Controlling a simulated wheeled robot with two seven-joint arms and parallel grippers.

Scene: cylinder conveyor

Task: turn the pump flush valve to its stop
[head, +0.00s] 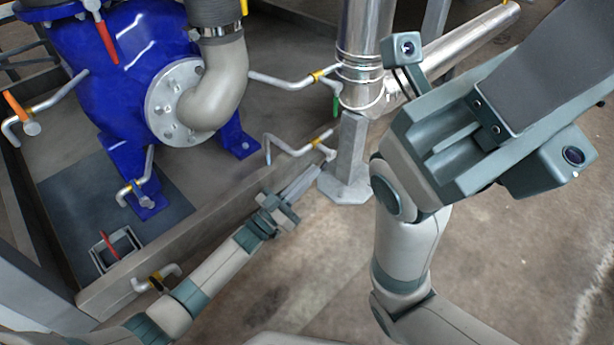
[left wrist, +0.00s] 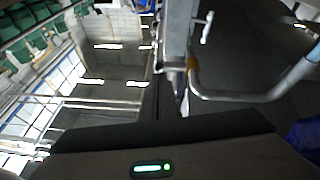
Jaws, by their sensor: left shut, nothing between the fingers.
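Several thin pipes with small valves come off the blue pump (head: 115,65). The frames do not show which one is the flush valve. My left gripper (head: 313,173) is shut and empty, its fingers pointing at the pipe with a pale valve handle (head: 327,152) beside the grey post. Whether they touch the handle I cannot tell. In the left wrist view a bent grey pipe (left wrist: 245,97) runs right of the centre, with a small pale handle (left wrist: 206,28) above it. My right arm fills the right of the head view; its fingers cannot be made out.
A grey post (head: 350,165) under the steel pipe (head: 362,60) stands just beyond my left gripper. The low plinth edge (head: 205,225) runs beside my left arm. Open floor lies at lower right.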

